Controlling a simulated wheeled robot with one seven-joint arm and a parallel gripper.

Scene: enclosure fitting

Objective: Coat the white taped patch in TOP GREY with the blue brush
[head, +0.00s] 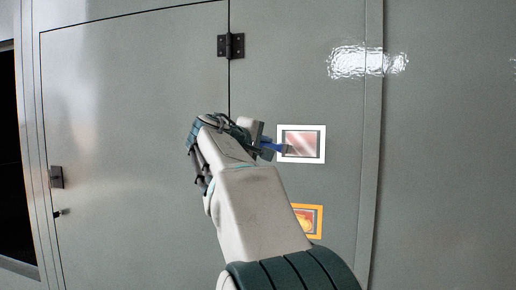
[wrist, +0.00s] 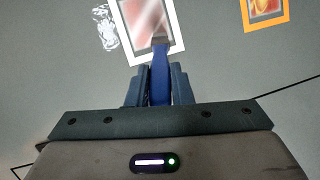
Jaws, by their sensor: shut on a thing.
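The white taped patch (head: 321,145) is on the grey wall panel, right of the door seam. Inside its white border the surface is reddish with pale, streaky areas. My gripper (head: 258,145) is shut on the blue brush (head: 272,147), just left of the patch in the head view. The brush tip reaches over the left part of the patch; I cannot tell whether it touches. In the wrist view, the blue handle (wrist: 160,80) stands between my gripper's fingers (wrist: 160,88), with its head at the lower edge of the white-bordered patch (wrist: 126,38).
An orange-bordered patch (head: 319,222) lies below the white one, partly hidden by my arm. A black hinge (head: 231,46) is above on the door seam. A latch (head: 56,177) is at the door's left. A raised vertical strip (head: 368,150) runs right of the patches.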

